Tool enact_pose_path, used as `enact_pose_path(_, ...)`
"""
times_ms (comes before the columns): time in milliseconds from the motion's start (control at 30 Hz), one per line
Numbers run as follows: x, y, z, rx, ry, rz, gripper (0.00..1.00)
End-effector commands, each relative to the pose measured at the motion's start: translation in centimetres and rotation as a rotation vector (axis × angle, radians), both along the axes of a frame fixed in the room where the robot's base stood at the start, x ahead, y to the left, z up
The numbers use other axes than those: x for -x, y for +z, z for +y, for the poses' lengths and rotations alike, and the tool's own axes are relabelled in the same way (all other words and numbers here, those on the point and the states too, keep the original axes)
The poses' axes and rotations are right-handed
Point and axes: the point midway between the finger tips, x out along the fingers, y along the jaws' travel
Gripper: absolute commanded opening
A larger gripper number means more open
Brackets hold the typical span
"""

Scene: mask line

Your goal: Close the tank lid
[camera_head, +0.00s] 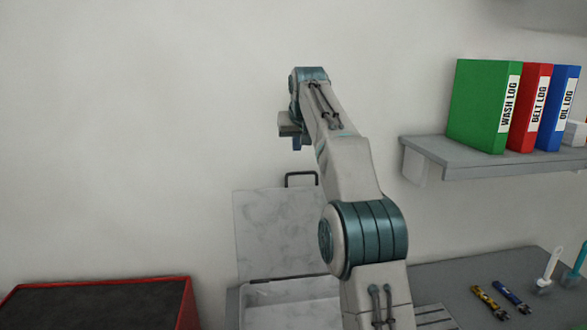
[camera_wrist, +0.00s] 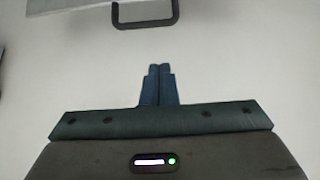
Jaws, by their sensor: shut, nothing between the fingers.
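The tank lid (camera_head: 272,232) is a pale, mottled panel standing raised and open at the back of the tank (camera_head: 290,292). A dark handle (camera_head: 300,174) sticks up from its top edge. My gripper (camera_head: 297,144) is above the handle, pointing down and apart from it. In the wrist view my gripper's blue fingers (camera_wrist: 158,84) are together and hold nothing. The handle shows there too (camera_wrist: 146,18), ahead of the fingertips with a gap between, and a strip of the lid (camera_wrist: 70,4) shows at the top. My arm hides the right part of the lid and tank.
A shelf (camera_head: 470,153) on the right wall holds green (camera_head: 480,105), red and blue binders. A grey counter (camera_head: 450,285) below it carries small tools and brushes. A red-edged dark surface (camera_head: 95,300) is at the lower left. The wall space left of my gripper is clear.

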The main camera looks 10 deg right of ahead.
Motion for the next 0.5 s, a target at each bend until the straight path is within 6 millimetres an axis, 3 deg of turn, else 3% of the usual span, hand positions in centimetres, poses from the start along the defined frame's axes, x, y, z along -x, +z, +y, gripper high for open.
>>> enact_pose_path(100,-1.4,-0.5,-0.2,-0.003,-0.004,-0.012,0.0)
enact_pose_path(333,-2.4,-1.3,-0.4,-0.004,-0.008,-0.017,0.0)
enact_pose_path(500,-4.2,-3.5,-0.4,-0.004,-0.008,-0.015,0.0)
